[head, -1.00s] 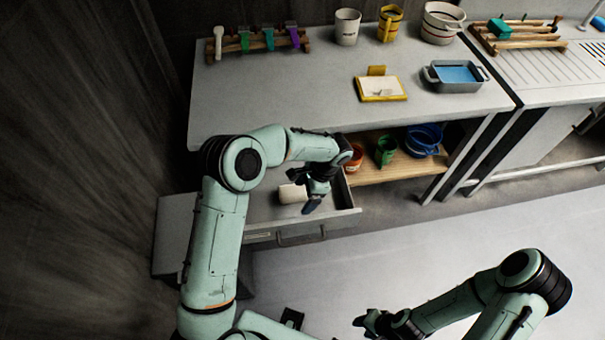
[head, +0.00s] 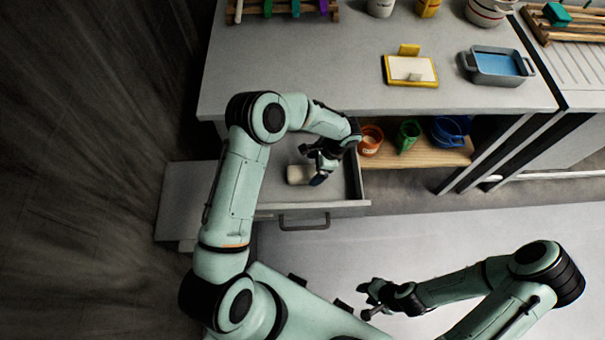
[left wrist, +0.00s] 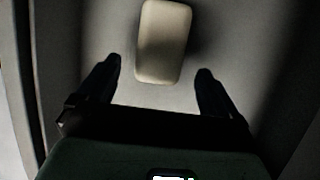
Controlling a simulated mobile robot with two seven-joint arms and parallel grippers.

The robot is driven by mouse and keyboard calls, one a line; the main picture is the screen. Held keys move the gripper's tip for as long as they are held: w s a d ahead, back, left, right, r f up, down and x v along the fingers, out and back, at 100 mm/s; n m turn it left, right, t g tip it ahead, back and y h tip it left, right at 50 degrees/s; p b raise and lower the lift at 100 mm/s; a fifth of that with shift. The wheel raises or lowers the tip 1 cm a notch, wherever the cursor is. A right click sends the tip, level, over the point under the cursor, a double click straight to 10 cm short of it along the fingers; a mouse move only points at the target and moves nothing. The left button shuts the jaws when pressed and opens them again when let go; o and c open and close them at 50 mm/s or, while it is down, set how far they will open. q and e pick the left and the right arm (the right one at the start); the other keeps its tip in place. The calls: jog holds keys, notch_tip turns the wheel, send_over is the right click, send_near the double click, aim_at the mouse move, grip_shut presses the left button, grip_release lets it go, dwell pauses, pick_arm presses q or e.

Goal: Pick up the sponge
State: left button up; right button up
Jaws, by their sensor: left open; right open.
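The sponge (head: 299,174) is a pale cream block with rounded edges lying in the open drawer (head: 268,205) under the bench. My left gripper (head: 318,166) is over the drawer, beside the sponge in the head view. In the left wrist view the sponge (left wrist: 163,41) lies just ahead of my left gripper (left wrist: 155,78), roughly centred between its two spread fingers; the fingers are open and hold nothing. My right gripper (head: 368,300) is open and empty above the floor at the lower right, far from the drawer.
The drawer's front and side walls surround the sponge. The bench top (head: 290,75) overhangs behind, with a yellow-framed card (head: 410,70) and a blue-filled grey tray (head: 497,66). A shelf (head: 430,157) holds an orange cup, a green cup and a blue container. Open floor lies right.

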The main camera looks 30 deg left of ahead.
aim_at(308, 172)
pick_arm(q)
jog(key=x, duration=0.4)
jog(key=shift+s+a+f, duration=0.25)
jog(key=shift+a, duration=0.05)
jog(key=c, duration=1)
jog(key=shift+r, duration=0.1)
notch_tip(308, 172, up, 20)
jog(key=shift+f+p, duration=0.1)
jog(key=shift+p, duration=0.3)
